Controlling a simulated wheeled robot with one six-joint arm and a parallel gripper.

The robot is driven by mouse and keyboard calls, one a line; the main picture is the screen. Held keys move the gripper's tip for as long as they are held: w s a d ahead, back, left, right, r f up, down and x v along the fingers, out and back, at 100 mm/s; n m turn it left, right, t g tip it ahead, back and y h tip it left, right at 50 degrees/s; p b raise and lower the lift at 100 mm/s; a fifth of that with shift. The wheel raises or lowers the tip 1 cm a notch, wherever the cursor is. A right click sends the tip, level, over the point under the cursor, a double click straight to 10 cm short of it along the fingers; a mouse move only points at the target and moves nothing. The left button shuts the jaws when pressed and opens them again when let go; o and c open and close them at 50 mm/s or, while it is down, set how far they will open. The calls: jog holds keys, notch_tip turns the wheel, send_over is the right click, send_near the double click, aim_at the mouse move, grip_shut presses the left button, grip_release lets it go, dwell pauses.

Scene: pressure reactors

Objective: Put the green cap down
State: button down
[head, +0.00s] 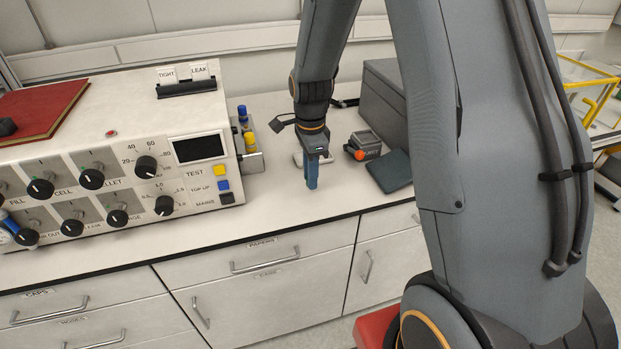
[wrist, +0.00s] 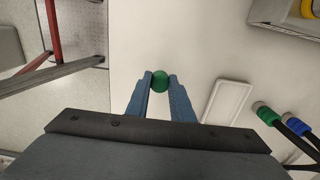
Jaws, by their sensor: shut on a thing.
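The green cap (wrist: 160,80) is a small round piece held between the two blue fingertips of my gripper (wrist: 160,84) in the wrist view. My gripper is shut on it, over the white worktop (wrist: 135,30). I cannot tell whether the cap touches the worktop. In the head view my gripper (head: 312,180) points down above the worktop, near its front edge, and the cap cannot be made out there.
A white tray (wrist: 227,101) lies right of my gripper, beside green-ended and blue-ended hoses (wrist: 267,114). The control panel (head: 120,150) stands left. An orange-and-grey device (head: 362,146), a dark teal book (head: 390,171) and a grey case (head: 382,105) stand right. Bare worktop lies between.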

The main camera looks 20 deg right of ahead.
jog(key=shift+f, duration=0.95)
jog(key=shift+f, duration=0.4)
jog(key=shift+f, duration=0.15)
jog(key=c, duration=1.5)
grip_release()
jog(key=shift+c, duration=0.2)
